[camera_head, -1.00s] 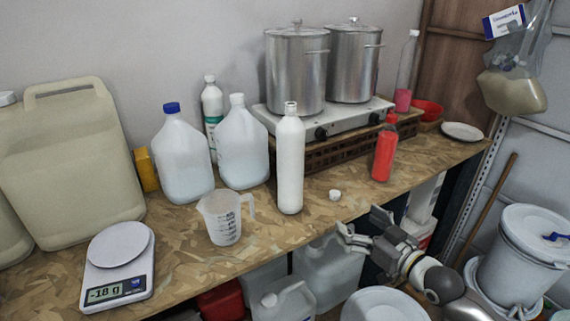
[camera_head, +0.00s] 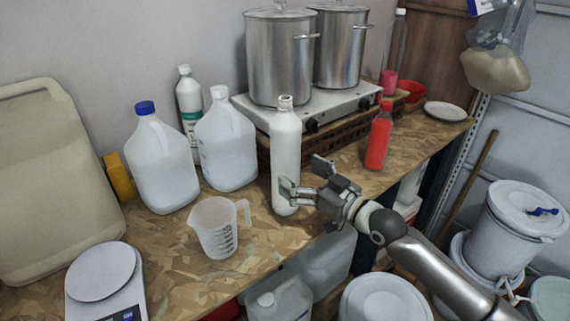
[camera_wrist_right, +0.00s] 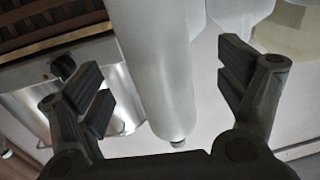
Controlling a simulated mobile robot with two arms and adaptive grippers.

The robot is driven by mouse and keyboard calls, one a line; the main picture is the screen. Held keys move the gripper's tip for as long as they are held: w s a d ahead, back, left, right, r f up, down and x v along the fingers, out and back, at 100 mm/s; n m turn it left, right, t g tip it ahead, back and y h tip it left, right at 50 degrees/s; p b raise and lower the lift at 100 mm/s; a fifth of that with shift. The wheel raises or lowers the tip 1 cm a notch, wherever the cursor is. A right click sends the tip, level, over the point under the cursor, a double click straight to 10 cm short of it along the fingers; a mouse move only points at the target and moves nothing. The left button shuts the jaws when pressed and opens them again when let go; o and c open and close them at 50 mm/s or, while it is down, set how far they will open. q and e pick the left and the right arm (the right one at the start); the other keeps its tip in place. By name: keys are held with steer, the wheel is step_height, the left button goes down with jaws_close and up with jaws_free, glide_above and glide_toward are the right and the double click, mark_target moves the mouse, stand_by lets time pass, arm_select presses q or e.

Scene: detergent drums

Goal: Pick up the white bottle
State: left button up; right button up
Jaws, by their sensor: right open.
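The white bottle (camera_head: 286,150) is tall, slim and upright on the wooden worktop, in front of the burner, in the middle of the head view. My right gripper (camera_head: 302,178) is open at the lower right side of the bottle in that view. In the right wrist view the bottle (camera_wrist_right: 158,60) stands between the two spread fingers of the gripper (camera_wrist_right: 166,85), with gaps on both sides. I cannot tell whether any part touches it. My left gripper is not in view.
A measuring jug (camera_head: 214,230) and a scale (camera_head: 104,280) stand left of the bottle. Two large jugs (camera_head: 160,165) (camera_head: 228,145) are behind on the left. A burner with steel pots (camera_head: 280,60) is behind, and a red bottle (camera_head: 379,138) stands to the right.

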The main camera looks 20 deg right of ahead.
mark_target(286, 162)
steer(key=shift+w+a, duration=0.15)
steer(key=shift+w, duration=0.15)
steer(key=shift+w+a+r, duration=0.1)
steer(key=shift+w, duration=0.2)
steer(key=p+x, duration=0.2)
steer(key=x, duration=0.2)
steer(key=shift+w, duration=0.25)
steer(key=c, duration=1.8)
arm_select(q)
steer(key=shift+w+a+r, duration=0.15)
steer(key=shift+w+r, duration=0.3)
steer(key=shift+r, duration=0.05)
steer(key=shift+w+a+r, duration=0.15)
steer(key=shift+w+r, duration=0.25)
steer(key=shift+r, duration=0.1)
arm_select(e)
steer(key=shift+c, duration=0.3)
steer(key=shift+r, duration=0.15)
